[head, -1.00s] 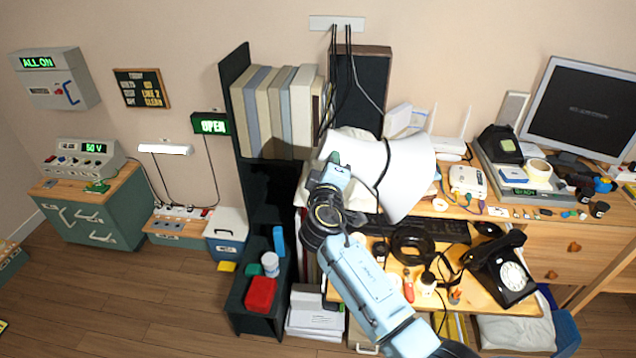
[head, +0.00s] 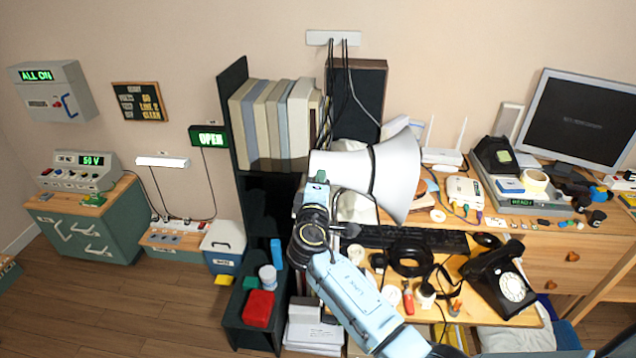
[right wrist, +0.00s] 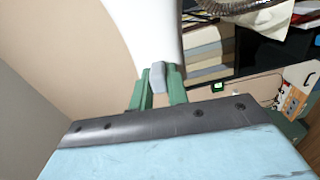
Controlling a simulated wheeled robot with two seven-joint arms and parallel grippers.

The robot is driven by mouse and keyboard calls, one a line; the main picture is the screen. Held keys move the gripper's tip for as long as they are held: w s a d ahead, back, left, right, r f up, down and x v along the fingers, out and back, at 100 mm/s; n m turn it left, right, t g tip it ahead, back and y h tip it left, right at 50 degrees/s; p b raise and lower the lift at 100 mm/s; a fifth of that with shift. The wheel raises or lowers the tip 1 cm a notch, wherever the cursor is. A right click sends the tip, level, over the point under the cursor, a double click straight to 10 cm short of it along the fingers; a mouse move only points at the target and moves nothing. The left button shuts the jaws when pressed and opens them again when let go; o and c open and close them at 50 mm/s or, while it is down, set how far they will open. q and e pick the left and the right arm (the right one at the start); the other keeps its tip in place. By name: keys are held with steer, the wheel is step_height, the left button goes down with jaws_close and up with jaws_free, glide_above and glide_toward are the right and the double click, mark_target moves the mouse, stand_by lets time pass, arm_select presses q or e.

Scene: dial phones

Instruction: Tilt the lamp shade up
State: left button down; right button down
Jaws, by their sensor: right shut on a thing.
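The white lamp shade (head: 396,177) is a large cone with a dark band around it, above the desk. Its wide mouth faces right, and its narrow end is at the left. My right gripper (head: 319,178) is at the shade's narrow end. In the right wrist view, the green fingers of my right gripper (right wrist: 158,80) are shut on a small grey piece at the edge of the white shade (right wrist: 150,30). The gripper body hides part of the lamp behind it. My left gripper is not in view.
The desk holds a black dial phone (head: 499,279), a keyboard (head: 415,239), a white router (head: 442,156) and a monitor (head: 582,118). A dark shelf with several binders (head: 299,125) stands close behind my gripper at the left. Cables hang from a wall strip (head: 333,38).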

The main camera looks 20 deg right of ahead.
steer(key=c, duration=1.5)
jaws_free()
steer(key=shift+o, duration=0.7)
steer(key=b+v, duration=0.2)
steer(key=v, duration=1.1)
